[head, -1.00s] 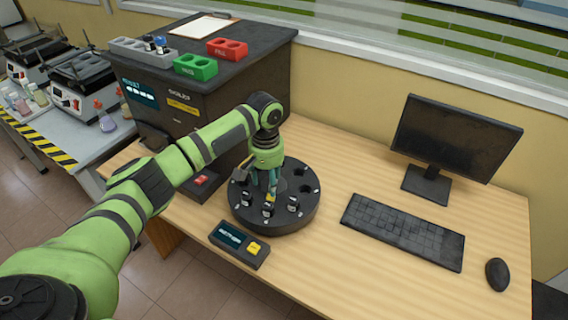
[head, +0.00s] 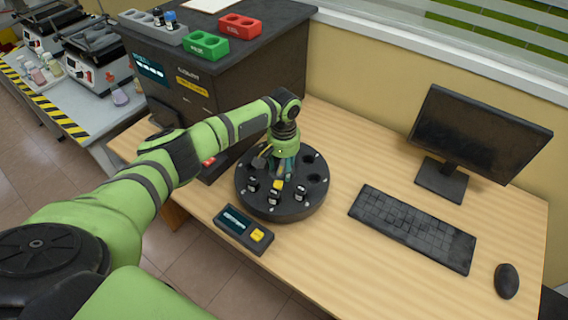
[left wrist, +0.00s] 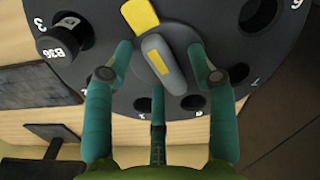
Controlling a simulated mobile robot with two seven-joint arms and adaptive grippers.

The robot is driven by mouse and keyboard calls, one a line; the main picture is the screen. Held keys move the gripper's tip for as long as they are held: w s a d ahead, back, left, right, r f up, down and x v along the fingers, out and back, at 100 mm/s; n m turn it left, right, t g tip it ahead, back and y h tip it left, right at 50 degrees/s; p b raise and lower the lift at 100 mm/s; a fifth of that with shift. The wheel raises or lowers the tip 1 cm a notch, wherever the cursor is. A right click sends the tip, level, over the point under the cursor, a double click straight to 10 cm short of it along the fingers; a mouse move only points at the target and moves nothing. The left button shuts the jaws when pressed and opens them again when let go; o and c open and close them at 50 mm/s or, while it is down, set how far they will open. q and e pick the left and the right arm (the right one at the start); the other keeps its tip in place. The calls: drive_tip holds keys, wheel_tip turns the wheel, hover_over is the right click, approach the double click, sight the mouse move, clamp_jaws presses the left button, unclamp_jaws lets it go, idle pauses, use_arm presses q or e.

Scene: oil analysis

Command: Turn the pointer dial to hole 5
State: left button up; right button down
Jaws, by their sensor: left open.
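The round black turntable (head: 318,197) stands on the desk in the head view, with numbered holes and three dark vials in its front holes. The pointer dial (left wrist: 163,65) is a grey bar with a yellow tip (left wrist: 140,16), which also shows in the head view (head: 278,185). The tip faces the front side of the turntable; which hole number it meets is cut off. My left gripper (left wrist: 160,62) is open, its teal fingers on either side of the grey bar; contact is unclear. In the head view the left gripper (head: 280,170) is over the turntable's middle.
Vial B36 (left wrist: 64,40) sits near number 3. A control box (head: 243,229) with a yellow button is in front of the turntable. A keyboard (head: 412,228), monitor (head: 475,133) and mouse (head: 507,281) are on the right. A large dark instrument (head: 257,75) stands behind my left arm.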

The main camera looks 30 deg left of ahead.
use_arm(q)
clamp_jaws()
drive_tip(key=shift+s+r+m+p, duration=0.1)
drive_tip(key=shift+m+p, duration=0.4)
drive_tip(key=shift+m, duration=0.4)
drive_tip(key=shift+m+p, duration=0.45)
drive_tip(key=shift+m, duration=0.75)
drive_tip(key=m, duration=0.4)
drive_tip(key=shift+s+a+m+p, duration=0.15)
drive_tip(key=shift+m+p, duration=0.15)
drive_tip(key=shift+p, duration=0.1)
use_arm(e)
wheel_tip(320, 180, up, 3)
drive_tip(key=shift+f, duration=0.1)
